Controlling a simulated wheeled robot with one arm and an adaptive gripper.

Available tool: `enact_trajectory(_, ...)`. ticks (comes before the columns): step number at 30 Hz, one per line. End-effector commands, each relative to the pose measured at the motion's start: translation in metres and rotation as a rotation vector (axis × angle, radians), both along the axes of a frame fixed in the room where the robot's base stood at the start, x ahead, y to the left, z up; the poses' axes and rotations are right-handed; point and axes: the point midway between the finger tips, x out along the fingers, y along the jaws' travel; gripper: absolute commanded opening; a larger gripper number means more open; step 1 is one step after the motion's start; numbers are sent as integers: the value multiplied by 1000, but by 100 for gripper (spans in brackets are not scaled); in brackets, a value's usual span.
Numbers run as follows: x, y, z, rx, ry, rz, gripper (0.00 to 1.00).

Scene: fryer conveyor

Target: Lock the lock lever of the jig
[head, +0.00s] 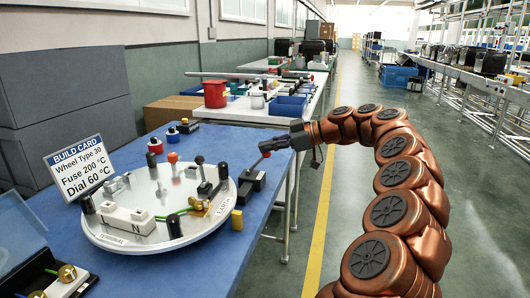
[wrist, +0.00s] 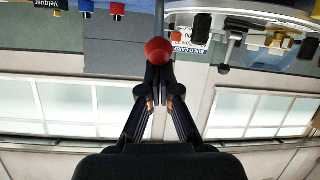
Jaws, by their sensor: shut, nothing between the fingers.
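The jig is a round white plate (head: 140,232) on the blue table, marked TERMINAL, L, N and EARTH. At its right edge is a black lever block (head: 251,187). A dark lever rises from it, tilted up and right, with a red ball knob (head: 265,150) at its end. My gripper (head: 273,146) is shut and empty, with its tips right at the knob. In the wrist view, the red knob (wrist: 158,50) appears just past the closed fingertips (wrist: 160,92). I cannot tell whether they touch.
A build card (head: 81,170) stands at the table's left. Red and blue knobs (head: 172,135) and a black block sit behind the jig. A red pot (head: 215,95) and blue bins stand farther back. The aisle at right is free.

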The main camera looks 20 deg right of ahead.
Motion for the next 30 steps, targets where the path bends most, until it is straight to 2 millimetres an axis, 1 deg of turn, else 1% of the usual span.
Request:
enact_trajectory(1, 0, 0, -2, 3, -4, 0, 0)
enact_trajectory(20, -1, -3, -1, 11, -10, -3, 0)
enact_trajectory(23, 0, 2, 4, 11, -10, -2, 0)
enact_trajectory(26, 3, 10, 13, 10, -13, -1, 0)
enact_trajectory(30, 6, 23, 33, 11, -15, -1, 0)
